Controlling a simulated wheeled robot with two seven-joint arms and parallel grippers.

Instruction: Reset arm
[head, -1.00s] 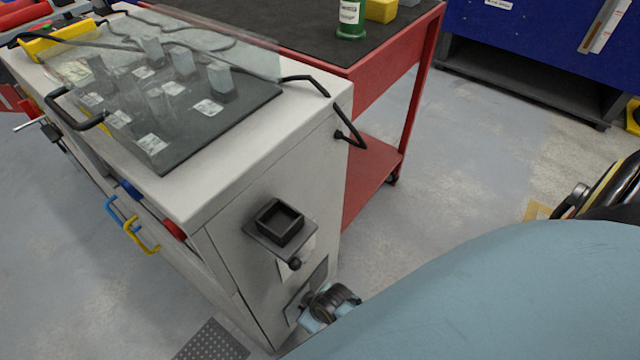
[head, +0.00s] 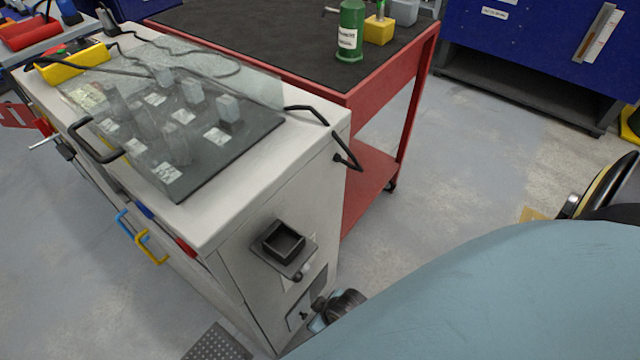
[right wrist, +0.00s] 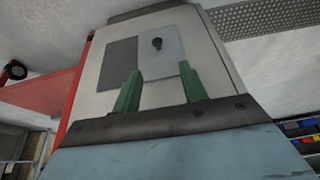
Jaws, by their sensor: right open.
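My right gripper (right wrist: 160,87) shows in the right wrist view as two green fingers. They are spread apart with nothing between them. Beyond them is the pale end face of a cabinet (right wrist: 87,100), with a dark grey plate (right wrist: 118,64) and a light grey plate bearing a dark knob (right wrist: 157,43). I cannot tell the exact gap between fingertips and face. In the head view, my light blue arm (head: 480,290) fills the lower right and hides part of the floor. My left gripper is in neither current view.
The white cabinet (head: 240,180) carries clear-covered blocks on a dark plate (head: 235,150), with black handles and cables. A black square tray (head: 283,242) juts from its end. A red table (head: 390,75) stands behind, holding a green canister (head: 350,32).

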